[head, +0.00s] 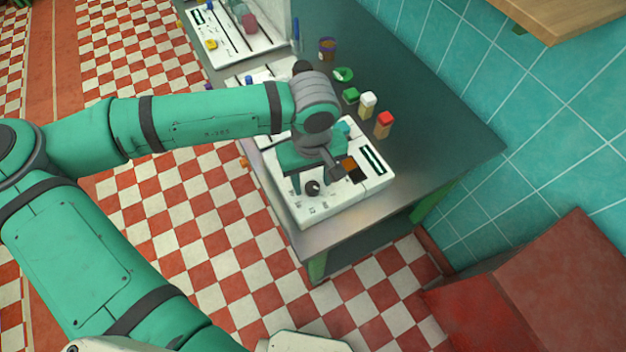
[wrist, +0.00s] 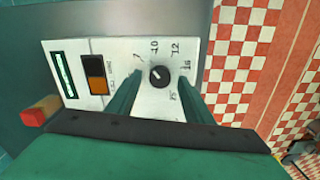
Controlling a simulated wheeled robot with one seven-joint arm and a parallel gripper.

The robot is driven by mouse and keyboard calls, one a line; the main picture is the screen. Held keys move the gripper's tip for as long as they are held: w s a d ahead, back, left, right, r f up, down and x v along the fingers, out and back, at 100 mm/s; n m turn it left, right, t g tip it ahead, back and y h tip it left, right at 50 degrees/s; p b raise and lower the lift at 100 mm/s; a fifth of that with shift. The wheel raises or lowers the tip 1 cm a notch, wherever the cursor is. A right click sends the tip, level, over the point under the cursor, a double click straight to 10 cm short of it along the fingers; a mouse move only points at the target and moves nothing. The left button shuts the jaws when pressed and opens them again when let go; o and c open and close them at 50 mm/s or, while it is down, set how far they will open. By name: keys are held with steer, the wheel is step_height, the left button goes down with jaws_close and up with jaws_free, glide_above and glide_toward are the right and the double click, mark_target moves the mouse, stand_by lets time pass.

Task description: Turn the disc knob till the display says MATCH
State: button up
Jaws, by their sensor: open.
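The disc knob (wrist: 159,76) is round and black with a pale pointer mark, on a white panel (wrist: 150,105) with printed numbers around it. It also shows in the head view (head: 313,188). My gripper (wrist: 160,84) is open, with one green finger on each side of the knob in the wrist view. I cannot tell whether either finger touches it. The display (wrist: 64,75) is a dark-framed narrow window, also in the head view (head: 373,160); its text is too small to read. A black and orange rectangle (wrist: 95,75) sits between display and knob.
A red-topped block (head: 384,124), a white-topped block (head: 367,104) and a green block (head: 351,95) stand behind the panel on the grey table (head: 440,130). A brown cup (head: 327,48) and another white unit (head: 225,45) are farther back. The table's right side is clear.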

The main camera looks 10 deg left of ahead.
steer(key=shift+f, duration=0.4)
steer(key=shift+c, duration=0.4)
steer(key=c, duration=1)
steer(key=shift+d+m, duration=0.1)
steer(key=shift+m, duration=2.6)
steer(key=o, duration=1.1)
